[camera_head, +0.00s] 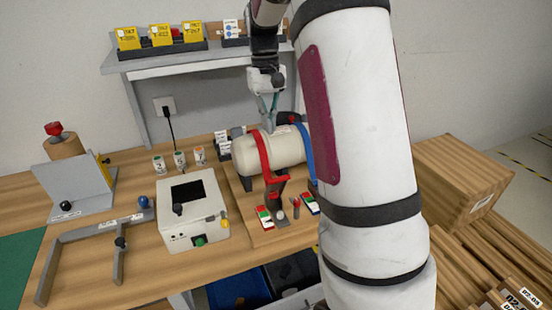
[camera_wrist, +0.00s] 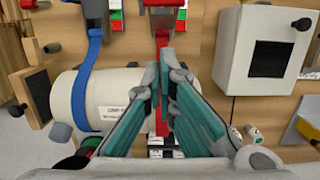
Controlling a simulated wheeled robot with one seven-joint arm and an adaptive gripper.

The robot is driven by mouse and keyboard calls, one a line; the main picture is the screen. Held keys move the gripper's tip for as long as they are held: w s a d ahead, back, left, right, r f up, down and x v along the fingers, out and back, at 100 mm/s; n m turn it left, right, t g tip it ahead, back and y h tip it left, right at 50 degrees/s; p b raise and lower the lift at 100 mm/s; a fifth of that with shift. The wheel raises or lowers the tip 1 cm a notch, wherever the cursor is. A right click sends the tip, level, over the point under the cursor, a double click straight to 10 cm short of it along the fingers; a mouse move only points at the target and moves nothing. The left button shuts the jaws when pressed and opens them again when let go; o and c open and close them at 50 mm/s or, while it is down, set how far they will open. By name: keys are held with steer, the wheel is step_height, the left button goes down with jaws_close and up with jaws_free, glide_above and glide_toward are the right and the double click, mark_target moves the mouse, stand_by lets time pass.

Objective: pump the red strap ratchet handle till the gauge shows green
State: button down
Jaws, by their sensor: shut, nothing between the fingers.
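A cream cylinder (camera_head: 285,150) lies on a wooden board, with a red strap (camera_head: 262,150) and a blue strap (camera_head: 309,150) over it. The red strap's ratchet has a red handle (camera_head: 278,180) in front of the cylinder; the handle also shows in the wrist view (camera_wrist: 162,37). A red, white and green gauge (camera_head: 264,217) sits below the ratchet; its exact reading is too small to tell. A similar gauge (camera_head: 309,204) sits by the blue strap. My gripper (camera_head: 268,128) points down over the cylinder near the red strap, its fingertips (camera_wrist: 164,66) together and empty, apart from the handle.
A white box with a dark screen (camera_head: 187,192) stands left of the board. Small labelled cans (camera_head: 180,159) stand behind it. A grey shelf (camera_head: 165,62) with yellow boxes is at the back. Blue bins (camera_head: 240,289) are below the front edge. My arm covers the right.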

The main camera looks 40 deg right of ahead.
steer(key=p, duration=0.1)
glide_toward(276, 186)
steer(key=shift+s+d+f+p, duration=0.1)
steer(key=shift+s+f+p, duration=0.15)
steer(key=shift+f+p, duration=0.3)
steer(key=shift+s+f+p, duration=0.25)
steer(key=shift+f+p, duration=0.2)
steer(key=shift+f, duration=0.15)
steer(key=shift+s+t, duration=0.3)
steer(key=shift+s, duration=0.1)
steer(key=shift+p, duration=0.35)
